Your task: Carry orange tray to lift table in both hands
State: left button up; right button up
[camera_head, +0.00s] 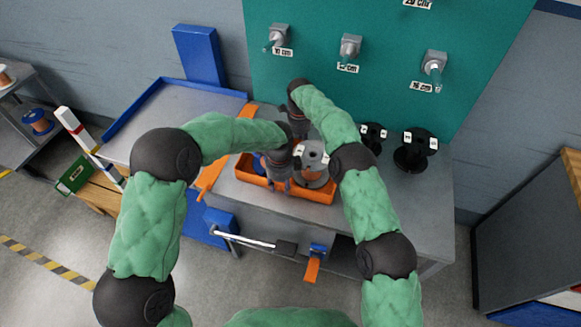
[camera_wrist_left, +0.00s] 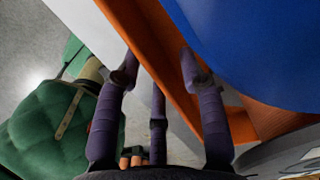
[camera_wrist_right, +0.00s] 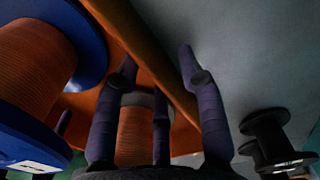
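The orange tray (camera_head: 320,196) sits on the grey workbench and holds spools, among them a grey-topped one (camera_head: 312,158) and a blue one (camera_wrist_right: 35,75). The lift table (camera_head: 175,115), with a blue rim, stands left of the bench. My left gripper (camera_head: 279,184) is at the tray's near side. In the left wrist view its open fingers (camera_wrist_left: 158,62) straddle the orange wall. My right gripper (camera_head: 299,128) is at the tray's far side, partly hidden by my arms. In the right wrist view its open fingers (camera_wrist_right: 157,60) straddle the wall there.
Two black spools (camera_head: 414,150) stand on the bench right of the tray. A green board (camera_head: 385,85) with pegs rises behind. An orange strip (camera_head: 212,172) lies between bench and lift table. A metal bar (camera_head: 245,240) juts out at the bench front.

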pick_arm(q)
jog(key=shift+f, duration=0.25)
pick_arm(e)
jog(key=shift+f, duration=0.3)
pick_arm(q)
jog(key=shift+c, duration=0.3)
pick_arm(e)
jog(key=shift+c, duration=0.3)
pick_arm(q)
grip_shut()
pick_arm(e)
grip_shut()
pick_arm(q)
jog(key=shift+w+r, duration=0.1)
jog(key=shift+r, duration=0.1)
pick_arm(e)
jog(key=shift+w+r, duration=0.1)
jog(key=shift+r, duration=0.15)
pick_arm(q)
jog(key=shift+r, duration=0.1)
pick_arm(e)
jog(key=shift+r, duration=0.1)
